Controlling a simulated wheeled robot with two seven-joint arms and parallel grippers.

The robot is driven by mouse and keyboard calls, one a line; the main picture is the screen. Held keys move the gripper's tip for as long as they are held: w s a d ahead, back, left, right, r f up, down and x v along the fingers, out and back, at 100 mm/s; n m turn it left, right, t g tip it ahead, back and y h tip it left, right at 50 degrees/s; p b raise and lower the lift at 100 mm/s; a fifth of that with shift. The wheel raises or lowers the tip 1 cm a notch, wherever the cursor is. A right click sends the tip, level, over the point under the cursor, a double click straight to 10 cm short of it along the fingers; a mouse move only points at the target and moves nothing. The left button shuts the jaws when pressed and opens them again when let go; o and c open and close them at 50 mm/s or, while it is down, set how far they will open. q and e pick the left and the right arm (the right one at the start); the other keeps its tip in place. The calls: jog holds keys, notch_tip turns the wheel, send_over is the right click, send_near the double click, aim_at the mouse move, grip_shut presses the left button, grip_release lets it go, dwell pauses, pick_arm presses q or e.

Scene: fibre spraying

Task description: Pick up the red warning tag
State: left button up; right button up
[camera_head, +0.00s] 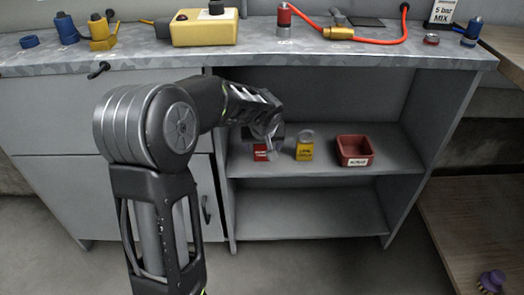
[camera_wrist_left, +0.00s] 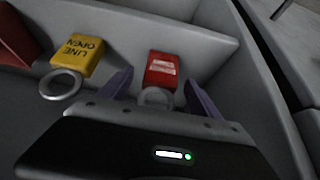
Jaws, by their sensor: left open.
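The red warning tag (camera_head: 261,152) lies on the cabinet's upper shelf, partly hidden by my left gripper in the head view. In the left wrist view the red tag (camera_wrist_left: 161,70), with a pale label and a grey ring, sits between the open fingers of my left gripper (camera_wrist_left: 158,88). The fingers stand to either side of it, and I cannot tell whether they touch it. In the head view my left gripper (camera_head: 268,138) reaches into the shelf opening. My right gripper is not in view.
A yellow tag (camera_head: 305,150) reading "LINE OPEN" is right of the red tag. A red bin (camera_head: 355,151) stands further right on the shelf (camera_head: 395,155). The cabinet's left wall is close to the gripper. The lower shelf (camera_head: 310,215) is empty.

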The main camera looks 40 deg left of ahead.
aim_at(262, 145)
pick_arm(q)
jog(key=x, duration=0.3)
jog(key=shift+a+f+b, duration=0.1)
jog(key=shift+f+b, duration=0.1)
jog(key=shift+b, duration=0.2)
jog(key=shift+c, duration=0.5)
jog(key=shift+r, duration=0.1)
jog(key=c, duration=1.4)
